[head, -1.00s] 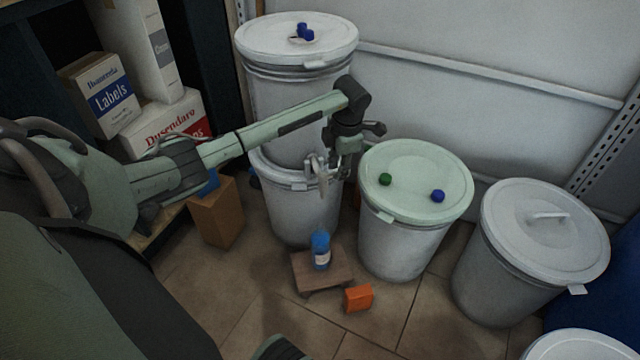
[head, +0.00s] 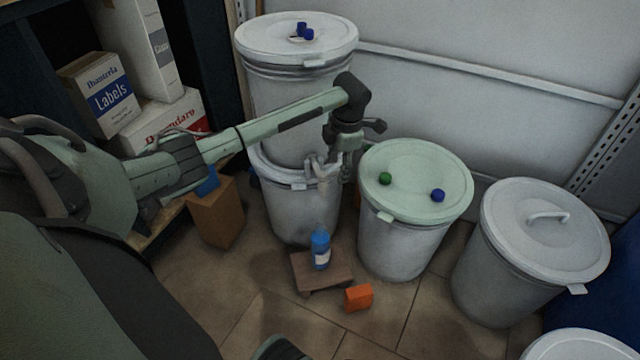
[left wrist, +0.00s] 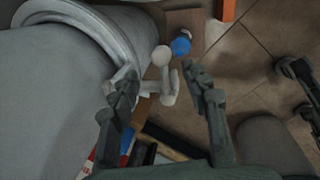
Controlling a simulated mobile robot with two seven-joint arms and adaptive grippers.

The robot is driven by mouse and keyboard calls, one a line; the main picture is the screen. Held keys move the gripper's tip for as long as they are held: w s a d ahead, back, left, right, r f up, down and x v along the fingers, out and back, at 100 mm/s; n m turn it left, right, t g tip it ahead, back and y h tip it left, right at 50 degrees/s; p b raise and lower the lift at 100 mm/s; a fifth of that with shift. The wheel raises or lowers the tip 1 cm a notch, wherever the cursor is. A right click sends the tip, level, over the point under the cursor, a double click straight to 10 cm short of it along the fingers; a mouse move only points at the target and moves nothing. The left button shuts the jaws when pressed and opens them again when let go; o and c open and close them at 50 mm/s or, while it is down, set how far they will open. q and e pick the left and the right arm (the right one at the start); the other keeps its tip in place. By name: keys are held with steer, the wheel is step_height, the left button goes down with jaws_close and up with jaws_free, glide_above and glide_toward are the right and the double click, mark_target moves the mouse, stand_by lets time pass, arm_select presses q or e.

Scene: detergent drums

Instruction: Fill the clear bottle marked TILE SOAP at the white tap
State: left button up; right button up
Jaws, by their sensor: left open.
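A small blue-looking bottle (head: 320,249) with a pale label stands upright on a low brown stand (head: 301,277); the lettering is too small to read. Its blue top also shows in the left wrist view (left wrist: 181,46). The white tap (head: 316,168) sticks out from the lower front drum (head: 302,215), above and slightly behind the bottle. My left gripper (head: 338,168) is open at the tap. In the left wrist view my left gripper's fingers (left wrist: 160,82) are spread to either side of the white tap (left wrist: 167,88). I cannot tell whether they touch it.
A green-lidded drum (head: 415,180) with green and blue caps stands close right of my gripper. A grey lidded drum (head: 540,240) is further right. An orange box (head: 358,298) lies beside the stand. A brown carton (head: 215,212) stands left.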

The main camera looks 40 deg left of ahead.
arm_select(q)
steer(key=r+p, duration=0.2)
steer(key=r, duration=0.1)
steer(key=r+p, duration=0.1)
steer(key=shift+s+d+r, duration=0.1)
steer(key=shift+d+r, duration=0.1)
steer(key=shift+d, duration=0.05)
stand_by(0.4)
step_height(320, 180, up, 12)
steer(key=s+d, duration=0.1)
steer(key=d, duration=0.1)
steer(key=shift+s, duration=0.15)
stand_by(0.3)
steer(key=shift+f, duration=0.15)
